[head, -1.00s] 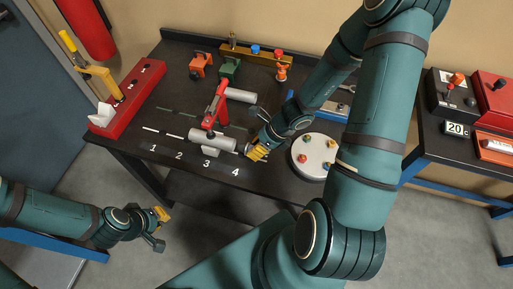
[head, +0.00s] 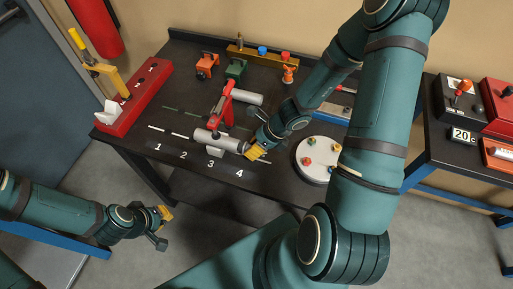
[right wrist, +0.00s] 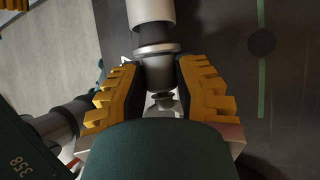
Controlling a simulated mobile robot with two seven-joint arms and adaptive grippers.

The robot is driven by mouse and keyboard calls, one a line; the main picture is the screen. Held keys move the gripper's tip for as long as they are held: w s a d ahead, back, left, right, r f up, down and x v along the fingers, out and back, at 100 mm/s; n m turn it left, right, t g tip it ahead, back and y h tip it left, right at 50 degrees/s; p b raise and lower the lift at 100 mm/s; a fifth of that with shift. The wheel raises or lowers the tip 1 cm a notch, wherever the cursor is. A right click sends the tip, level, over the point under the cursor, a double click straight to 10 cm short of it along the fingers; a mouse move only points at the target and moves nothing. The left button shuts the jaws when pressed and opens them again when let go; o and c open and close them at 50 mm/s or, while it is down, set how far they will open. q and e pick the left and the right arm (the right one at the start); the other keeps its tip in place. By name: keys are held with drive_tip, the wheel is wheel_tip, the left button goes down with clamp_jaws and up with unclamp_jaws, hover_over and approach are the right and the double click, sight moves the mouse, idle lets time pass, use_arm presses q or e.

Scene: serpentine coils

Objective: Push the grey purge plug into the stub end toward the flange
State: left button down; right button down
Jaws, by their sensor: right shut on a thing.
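The grey purge plug (right wrist: 157,68) is between the yellow fingers of my right gripper (right wrist: 160,95), which is shut on it. In the right wrist view its ringed body is in line with the pale stub (right wrist: 151,10), and a darker grey section lies between ring and stub. I cannot tell how deep the plug sits. In the head view the stub (head: 207,137) lies under a red clamp, and my right gripper (head: 256,151) is at its right end. The flange is not clearly visible. My left gripper (head: 163,214) is off the bench at lower left; its jaw opening is unclear.
A round white plate with coloured knobs (head: 318,171) is just right of my right gripper. Another grey tube (head: 248,98) lies behind the stub. A red block with a yellow lever (head: 142,97) is at left. The bench front near the numbers (head: 184,156) is clear.

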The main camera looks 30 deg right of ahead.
drive_tip(key=shift+w+a, duration=0.6)
drive_tip(key=shift+w, duration=0.05)
idle(0.5)
drive_tip(key=c, duration=0.7)
unclamp_jaws()
drive_tip(key=v, duration=1.2)
drive_tip(key=shift+s, duration=0.1)
